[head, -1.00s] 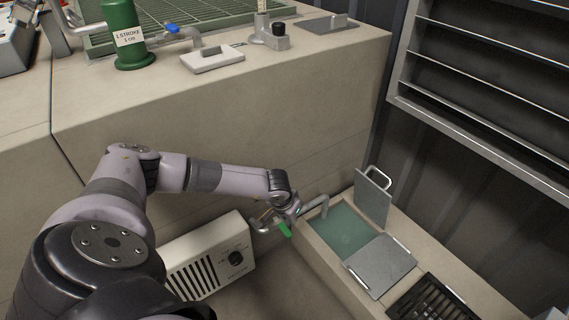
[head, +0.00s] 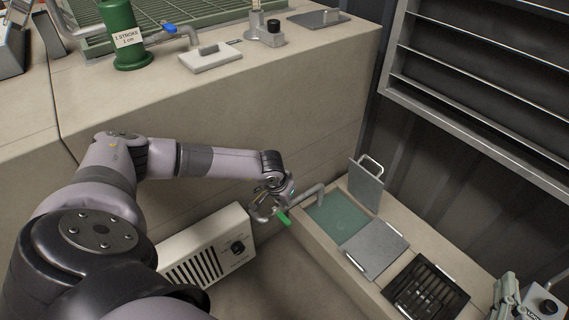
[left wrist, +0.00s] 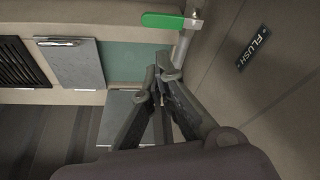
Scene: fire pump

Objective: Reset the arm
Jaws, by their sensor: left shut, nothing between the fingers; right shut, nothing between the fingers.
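My left arm reaches across the head view from the lower left. Its gripper (head: 262,208) is shut and empty beside the green valve handle (head: 283,217), in front of the beige wall. In the left wrist view the closed fingertips (left wrist: 162,72) lie below the green handle (left wrist: 162,20) and beside the grey pipe (left wrist: 183,45), with nothing between them. Whether they touch the pipe cannot be told. The pipe (head: 308,193) bends over the teal basin (head: 340,222).
A hinged grey lid (head: 365,186) stands open behind the basin; a flat grey plate (head: 374,250) covers part of it. A black grate (head: 427,289) lies beyond. A louvred box (head: 205,250) sits below the arm. A FLUSH label (left wrist: 253,47) marks the wall.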

